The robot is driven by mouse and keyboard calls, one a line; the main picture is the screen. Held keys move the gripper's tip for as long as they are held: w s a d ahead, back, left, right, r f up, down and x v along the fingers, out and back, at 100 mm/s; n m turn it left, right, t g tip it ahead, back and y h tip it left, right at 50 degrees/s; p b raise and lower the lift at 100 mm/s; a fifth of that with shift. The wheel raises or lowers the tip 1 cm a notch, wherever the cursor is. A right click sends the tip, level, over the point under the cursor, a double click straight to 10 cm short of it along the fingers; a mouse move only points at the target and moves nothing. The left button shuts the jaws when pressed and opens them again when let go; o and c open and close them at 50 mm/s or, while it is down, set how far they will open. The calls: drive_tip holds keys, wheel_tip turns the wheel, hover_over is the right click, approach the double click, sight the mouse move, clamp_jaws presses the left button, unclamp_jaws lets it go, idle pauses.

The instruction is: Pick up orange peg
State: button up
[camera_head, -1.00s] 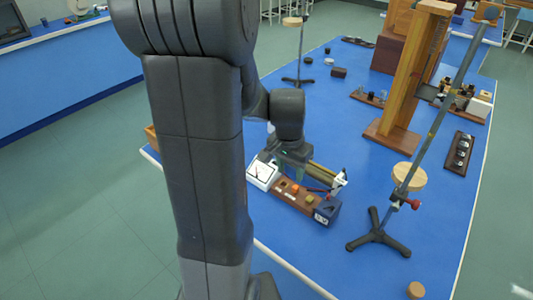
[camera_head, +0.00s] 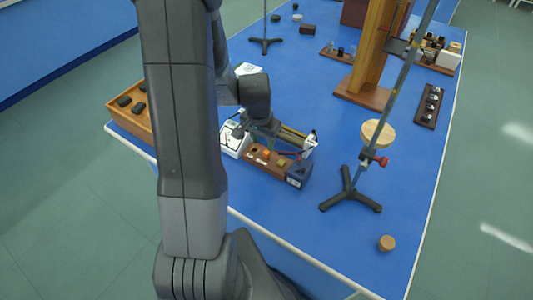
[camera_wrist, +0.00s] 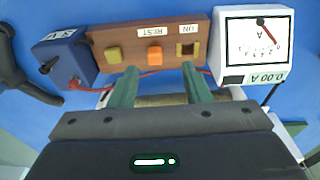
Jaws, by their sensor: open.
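The orange peg (camera_wrist: 154,55) stands in the brown wooden block (camera_wrist: 141,30), at the position labelled REST. It also shows as a small orange spot in the head view (camera_head: 266,153). My gripper (camera_wrist: 161,70) is open, with its two green fingers apart and nothing between them. In the wrist view the fingertips lie just below the peg, one to each side. A square hole (camera_wrist: 187,49) labelled ON is to the right of the peg.
A white ammeter (camera_wrist: 251,42) and a blue supply box (camera_wrist: 64,62) flank the block, with a red wire below. A stand with a tripod foot (camera_head: 350,195) is to the right in the head view. A wooden tray (camera_head: 128,114) of dark pieces is left.

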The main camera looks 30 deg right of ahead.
sight(267, 151)
drive_tip(key=f, duration=0.1)
drive_tip(key=d+f+p, duration=0.1)
drive_tip(key=f, duration=0.1)
drive_tip(key=shift+s+f, duration=0.2)
drive_tip(key=shift+f, duration=0.05)
drive_tip(key=shift+w+d+f, duration=0.1)
drive_tip(key=shift+f, duration=0.6)
clamp_jaws()
drive_tip(key=shift+r, duration=0.15)
